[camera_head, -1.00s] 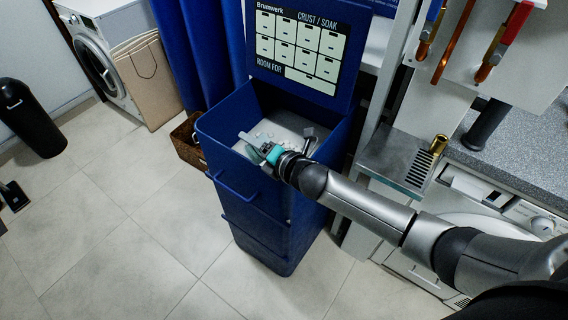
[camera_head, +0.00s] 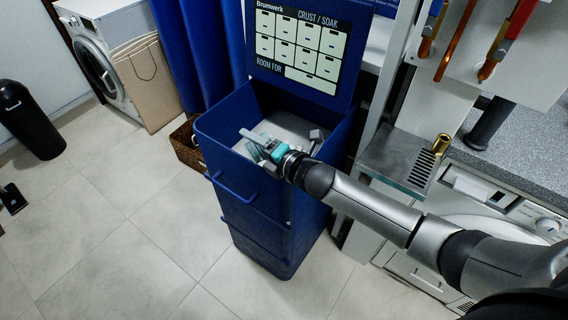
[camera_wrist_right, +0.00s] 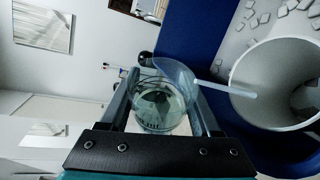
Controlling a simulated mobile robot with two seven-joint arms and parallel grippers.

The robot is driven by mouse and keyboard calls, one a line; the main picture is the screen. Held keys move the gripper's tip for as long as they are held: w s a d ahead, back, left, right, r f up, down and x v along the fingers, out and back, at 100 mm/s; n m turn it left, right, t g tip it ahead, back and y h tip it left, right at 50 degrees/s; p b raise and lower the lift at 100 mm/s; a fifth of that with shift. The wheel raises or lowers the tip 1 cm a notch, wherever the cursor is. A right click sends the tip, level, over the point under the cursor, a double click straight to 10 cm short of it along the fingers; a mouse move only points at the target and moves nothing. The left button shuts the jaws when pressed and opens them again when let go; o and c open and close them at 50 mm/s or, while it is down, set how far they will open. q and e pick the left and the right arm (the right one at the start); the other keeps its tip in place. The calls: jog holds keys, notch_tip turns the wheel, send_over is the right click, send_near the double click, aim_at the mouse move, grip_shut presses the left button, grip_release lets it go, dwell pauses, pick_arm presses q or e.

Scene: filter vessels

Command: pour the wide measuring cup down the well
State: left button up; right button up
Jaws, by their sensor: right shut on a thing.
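My right gripper (camera_head: 268,151) is over the open top of the blue bin. In the right wrist view its fingers (camera_wrist_right: 165,105) are shut on the clear wide measuring cup (camera_wrist_right: 160,105). A pale strip (camera_wrist_right: 228,89) reaches from the cup across a round pale opening, which looks like the well (camera_wrist_right: 248,70). The cup is beside that opening. In the head view the cup is small and partly covered by the gripper, and the pale strip (camera_head: 252,137) points up and left. I cannot tell what the cup holds. My left gripper is out of view.
The blue bin (camera_head: 233,190) has a raised lid (camera_head: 300,50) with a label. Several pale pieces (camera_wrist_right: 262,18) lie beside the opening. A metal shelf with a brass cylinder (camera_head: 443,143) stands right of the bin. A wicker basket (camera_head: 186,150) stands left; floor in front is clear.

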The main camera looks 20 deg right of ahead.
jog(key=shift+d+f+m+b, duration=0.1)
jog(key=shift+d+m+b, duration=0.15)
jog(key=shift+m+b, duration=0.05)
jog(key=shift+w+d+f+m+y+b, duration=0.1)
jog(key=shift+d+f+m+y+b, duration=0.3)
jog(key=shift+b, duration=0.2)
jog(key=shift+r, duration=0.1)
jog(key=shift+d+r+m, duration=0.1)
jog(key=shift+m, duration=0.3)
jog(key=shift+d+r+m+t, duration=0.1)
jog(key=shift+r+m+t, duration=0.15)
jog(key=shift+m+t, duration=0.15)
jog(key=shift+d+m+y+b, duration=0.1)
jog(key=shift+m+y+b, duration=0.2)
jog(key=shift+y+b, duration=0.1)
